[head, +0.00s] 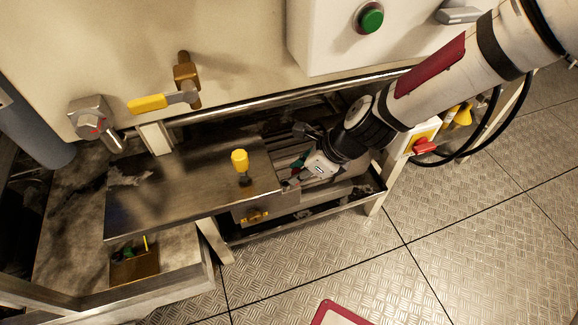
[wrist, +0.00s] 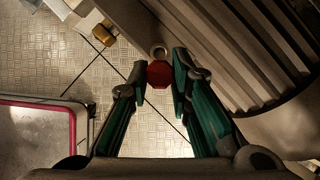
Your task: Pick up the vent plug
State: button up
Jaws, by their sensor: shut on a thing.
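A small red faceted plug (wrist: 159,74), which I take to be the vent plug, sits between my gripper's fingertips in the wrist view. A pale ring shows just beyond it. My gripper (wrist: 158,80) is shut on the red plug, with a green-padded finger on either side. In the head view my gripper (head: 294,168) is low beside the right end of the metal shelf, over the ribbed metal unit. The plug is mostly hidden there by the gripper. I cannot tell whether the plug is clear of its seat.
A yellow-topped knob (head: 240,162) stands on the metal shelf (head: 180,190), left of my gripper. A steel rail (head: 290,103) runs behind. A yellow-handled valve (head: 150,103) and red switch (head: 424,146) are near. A small open box (head: 134,268) sits lower left. Floor at right is clear.

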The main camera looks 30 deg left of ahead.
jog(key=w+d+p, duration=0.1)
jog(key=d+p, duration=0.2)
jog(key=d, duration=1.2)
jog(key=shift+w, duration=0.1)
grip_shut()
jog(key=shift+r, duration=0.1)
jog(key=shift+r+p, duration=0.7)
jog(key=shift+p, duration=0.3)
